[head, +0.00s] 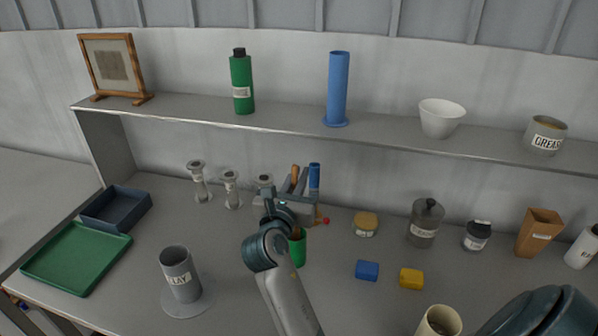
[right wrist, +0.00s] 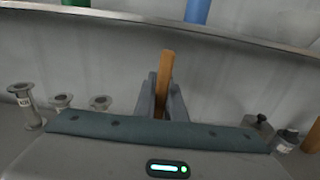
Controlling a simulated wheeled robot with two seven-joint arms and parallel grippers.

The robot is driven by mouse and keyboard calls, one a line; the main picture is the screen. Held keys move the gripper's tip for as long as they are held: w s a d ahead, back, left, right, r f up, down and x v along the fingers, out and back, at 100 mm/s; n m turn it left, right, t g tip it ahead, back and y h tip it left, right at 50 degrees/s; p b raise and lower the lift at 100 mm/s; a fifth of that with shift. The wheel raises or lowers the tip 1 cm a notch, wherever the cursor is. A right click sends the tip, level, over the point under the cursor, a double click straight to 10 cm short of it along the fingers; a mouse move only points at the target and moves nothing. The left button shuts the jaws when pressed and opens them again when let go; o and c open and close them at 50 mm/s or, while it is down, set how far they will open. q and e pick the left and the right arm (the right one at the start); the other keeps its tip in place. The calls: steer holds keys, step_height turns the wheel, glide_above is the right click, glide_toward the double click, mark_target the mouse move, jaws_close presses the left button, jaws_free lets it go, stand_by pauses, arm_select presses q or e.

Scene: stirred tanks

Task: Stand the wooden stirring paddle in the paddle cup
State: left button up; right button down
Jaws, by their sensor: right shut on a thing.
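My right gripper (head: 297,182) is shut on the wooden stirring paddle (head: 295,173), whose brown handle stands upright between the grey fingers. The right wrist view shows the paddle (right wrist: 166,78) between the fingertips (right wrist: 162,97). A green cup (head: 299,252), probably the paddle cup, stands on the bench just below the gripper, partly hidden by my wrist. A bit of brown shows at its mouth, probably the paddle's lower part. I cannot tell how deep it reaches or whether it touches the cup. My left gripper is not in view.
The shelf (head: 390,133) runs above the back. Bench between clay cup and arm is clear.

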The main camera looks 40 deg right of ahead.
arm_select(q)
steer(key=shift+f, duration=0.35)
arm_select(e)
steer(key=shift+f, duration=1.05)
